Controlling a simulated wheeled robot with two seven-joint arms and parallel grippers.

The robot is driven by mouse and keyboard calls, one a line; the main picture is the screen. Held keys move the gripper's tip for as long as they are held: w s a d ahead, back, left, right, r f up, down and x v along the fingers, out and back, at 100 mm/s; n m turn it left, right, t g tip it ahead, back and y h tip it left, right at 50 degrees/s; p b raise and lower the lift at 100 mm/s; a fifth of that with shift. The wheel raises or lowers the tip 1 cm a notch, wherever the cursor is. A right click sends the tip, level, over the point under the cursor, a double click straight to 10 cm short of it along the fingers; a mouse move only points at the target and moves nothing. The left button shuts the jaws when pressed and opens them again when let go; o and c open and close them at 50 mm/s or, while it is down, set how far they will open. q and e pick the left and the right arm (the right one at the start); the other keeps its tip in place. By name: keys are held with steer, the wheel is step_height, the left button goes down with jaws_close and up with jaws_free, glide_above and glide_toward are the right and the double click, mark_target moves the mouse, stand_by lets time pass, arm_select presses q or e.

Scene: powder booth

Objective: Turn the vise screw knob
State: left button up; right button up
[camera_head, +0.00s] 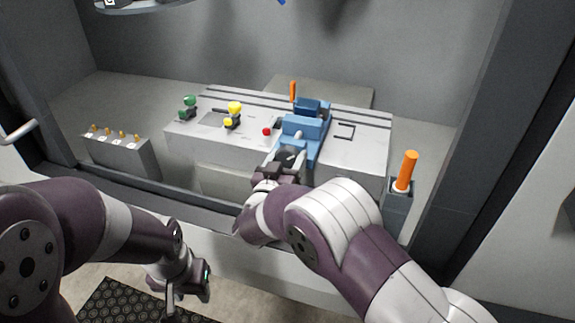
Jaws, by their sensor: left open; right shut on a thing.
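The blue vise (305,126) stands on the light grey bench (355,148), right of its middle. Its screw knob (288,155) is a dark part at the vise's near end, mostly hidden by my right gripper. My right gripper (284,166) is shut on the knob, with its arm reaching in from the lower right. My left gripper (178,305) is open and empty, low in front of the booth, well away from the vise.
A green knob (189,102), a yellow knob (234,108) and a red button (267,132) are on the bench. An orange handle (406,170) stands in a grey holder at the right. A grey rack (122,155) with several small brass pieces stands at the left.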

steer(key=m+b, duration=0.2)
steer(key=shift+f+m, duration=0.4)
steer(key=m+b, duration=0.3)
steer(key=shift+a+m, duration=0.1)
steer(key=shift+m, duration=0.2)
steer(key=m+b, duration=0.7)
steer(key=shift+a, duration=0.1)
steer(key=shift+m+b, duration=0.95)
steer(key=shift+m, duration=0.05)
steer(key=shift+r+m+b, duration=0.25)
steer(key=shift+m+b, duration=0.25)
steer(key=o, duration=1)
steer(key=shift+a+r, duration=0.1)
steer(key=shift+r, duration=0.05)
